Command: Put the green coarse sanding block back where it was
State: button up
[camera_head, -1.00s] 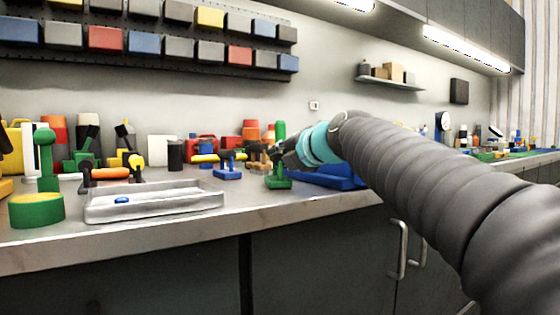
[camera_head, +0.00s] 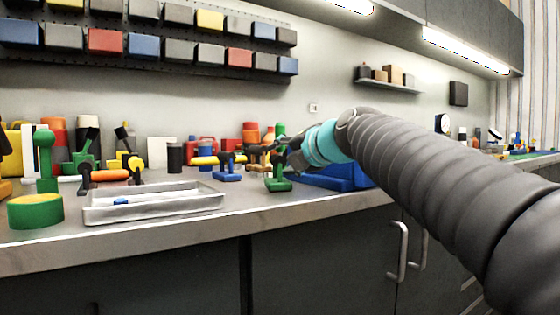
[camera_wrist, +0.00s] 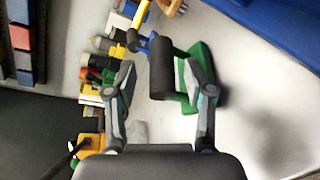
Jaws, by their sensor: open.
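The green block (camera_head: 278,184), which I take for the coarse sanding block, has a flat green base and upright. In the head view my gripper (camera_head: 272,156) is just above and behind the block. I cannot tell whether a finger touches it.
A similar blue block (camera_head: 228,172) stands just left. The blue tray (camera_head: 335,177) lies right, behind my arm. A grey metal tray (camera_head: 155,207) and a green-yellow roll (camera_head: 36,211) are at the left. Several tools crowd the back; the front worktop strip is clear.

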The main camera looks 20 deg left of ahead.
jog(key=b+v, duration=0.1)
jog(key=v, duration=0.9)
jog(key=shift+d+b, duration=0.1)
jog(key=shift+b, duration=0.2)
jog(key=s+d+f+m+g+h, duration=0.1)
jog(key=s+d+f+m+h, duration=0.2)
jog(key=s+d+f+m, duration=0.4)
jog(key=s+d+f+m+g+h, duration=0.2)
jog(key=s+d+f+m, duration=0.6)
jog(key=f, duration=1.4)
jog(key=s+d+f+m+g+h, duration=0.2)
jog(key=s+d+f+m+h, duration=0.4)
jog(key=d+f+m, duration=0.6)
notch_tip(320, 180, down, 3)
jog(key=s+m, duration=0.1)
jog(key=m, duration=0.5)
jog(key=shift+s+m, duration=0.2)
jog(key=shift+m, duration=0.1)
